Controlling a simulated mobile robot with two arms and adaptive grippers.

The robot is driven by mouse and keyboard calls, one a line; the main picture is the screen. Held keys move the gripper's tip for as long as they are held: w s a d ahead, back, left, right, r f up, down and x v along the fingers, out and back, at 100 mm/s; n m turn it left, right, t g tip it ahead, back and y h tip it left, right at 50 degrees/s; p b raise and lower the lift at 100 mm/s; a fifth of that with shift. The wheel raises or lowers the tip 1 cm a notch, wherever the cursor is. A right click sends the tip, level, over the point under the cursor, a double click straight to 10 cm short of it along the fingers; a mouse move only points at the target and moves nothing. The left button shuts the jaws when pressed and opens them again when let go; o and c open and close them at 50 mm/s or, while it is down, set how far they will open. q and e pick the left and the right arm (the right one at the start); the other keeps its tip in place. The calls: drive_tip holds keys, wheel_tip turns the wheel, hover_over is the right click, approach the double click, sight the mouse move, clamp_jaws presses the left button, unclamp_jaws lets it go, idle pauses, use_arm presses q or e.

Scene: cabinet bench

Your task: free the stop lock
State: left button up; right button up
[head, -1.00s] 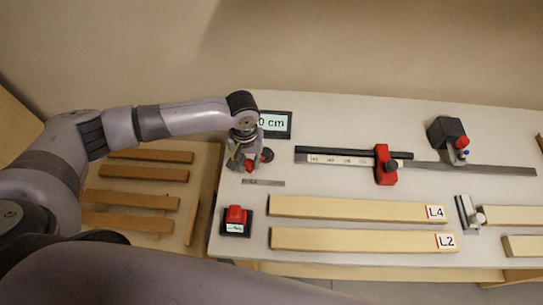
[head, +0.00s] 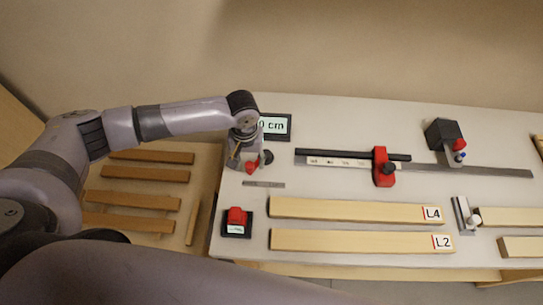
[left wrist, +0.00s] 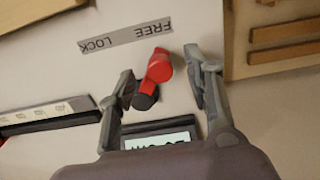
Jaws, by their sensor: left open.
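The lock lever (left wrist: 158,68) has a red handle and a dark base, and stands by a grey strip (left wrist: 125,37) reading FREE and LOCK. In the left wrist view its red end is nearer the word FREE. My left gripper (left wrist: 162,76) is open, with one finger on each side of the lever; I cannot tell if either touches it. In the head view the gripper (head: 248,166) reaches down at the bench's left end and partly hides the lever. The red stop (head: 384,174) with a black knob sits on the rail. My right gripper is out of view.
A display (head: 276,126) stands behind the gripper. A red button box (head: 237,222) is in front. Boards L4 (head: 345,207) and L2 (head: 350,240) lie on the bench (head: 330,118). A dark block (head: 444,138) stands at the back right. Wooden slats (head: 135,173) are at left.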

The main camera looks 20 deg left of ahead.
use_arm(q)
wheel_tip(320, 180, up, 2)
drive_tip(key=shift+p, duration=0.65)
wheel_tip(320, 180, up, 2)
drive_tip(key=shift+r, duration=1.7)
